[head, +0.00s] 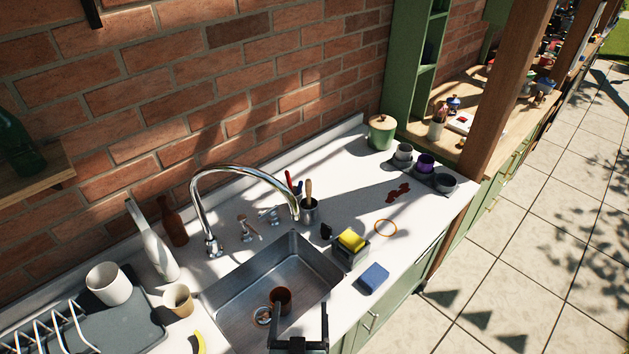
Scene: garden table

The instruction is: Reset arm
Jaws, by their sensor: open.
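My gripper (299,322) shows at the bottom centre in the head view, dark, with its two fingers spread apart. Nothing shows between the fingers. It appears over the near part of the metal sink (240,292); its height above the sink is hard to tell. A brown cup (281,298) is in the sink just beyond the left finger, apart from the gripper as far as I can see. The rest of my arm is mostly out of the picture.
A curved chrome tap (240,170) arches over the sink. A white bottle (152,245) and dish rack (50,335) stand left.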

